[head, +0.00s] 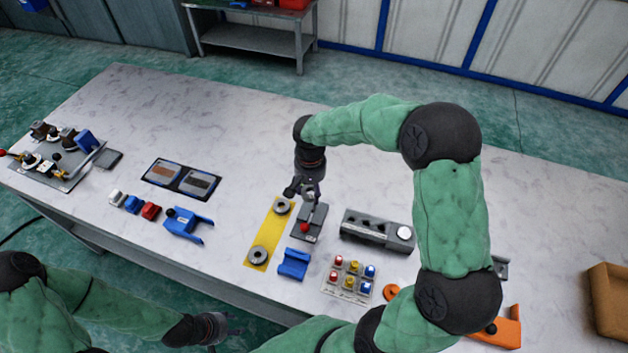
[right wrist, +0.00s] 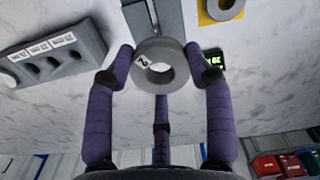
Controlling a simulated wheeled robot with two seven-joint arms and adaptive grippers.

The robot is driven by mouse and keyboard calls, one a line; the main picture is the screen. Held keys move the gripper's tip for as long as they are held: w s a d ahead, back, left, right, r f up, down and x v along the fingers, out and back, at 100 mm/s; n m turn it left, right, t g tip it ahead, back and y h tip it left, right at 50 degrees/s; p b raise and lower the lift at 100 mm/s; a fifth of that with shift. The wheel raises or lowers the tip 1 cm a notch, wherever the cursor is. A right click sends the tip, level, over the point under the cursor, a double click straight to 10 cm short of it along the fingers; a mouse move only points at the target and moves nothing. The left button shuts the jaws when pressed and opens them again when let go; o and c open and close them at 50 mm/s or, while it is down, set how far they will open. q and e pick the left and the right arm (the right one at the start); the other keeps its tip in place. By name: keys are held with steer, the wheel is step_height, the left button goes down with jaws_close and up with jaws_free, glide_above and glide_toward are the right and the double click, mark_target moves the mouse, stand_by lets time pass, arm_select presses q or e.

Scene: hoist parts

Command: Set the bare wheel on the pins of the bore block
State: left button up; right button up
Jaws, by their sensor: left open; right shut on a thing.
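My right gripper (head: 307,193) is shut on a grey ring-shaped wheel. In the right wrist view the held wheel (right wrist: 160,46) sits between the fingers, with a small marked label on its face. It is over or near the far end of a grey plate with a red knob (head: 307,229); contact cannot be told. A long grey block with round bores (head: 372,229) lies to the right; it also shows in the right wrist view (right wrist: 60,66). Its pins cannot be made out. My left gripper (head: 218,328) is open and empty at the table's front edge.
A yellow mat (head: 268,232) holds two more grey wheels. A blue cradle (head: 294,264) and a tray of coloured pieces (head: 349,280) lie in front. A small display (right wrist: 214,60) stands by the held wheel. The table behind is clear.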

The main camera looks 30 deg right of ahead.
mark_target(313, 209)
steer(key=shift+s+d+f+m+b, duration=0.1)
steer(key=shift+d+f+m+b, duration=0.1)
steer(key=shift+f+b, duration=0.25)
steer(key=shift+d+f+m+b, duration=0.1)
steer(key=shift+d+f+b, duration=0.05)
steer(key=shift+f+b, duration=1.85)
steer(key=shift+f, duration=0.7)
steer(key=shift+f+b, duration=0.95)
steer(key=shift+f, duration=0.45)
stand_by(0.8)
steer(key=o, duration=1.5)
steer(key=shift+a, duration=0.1)
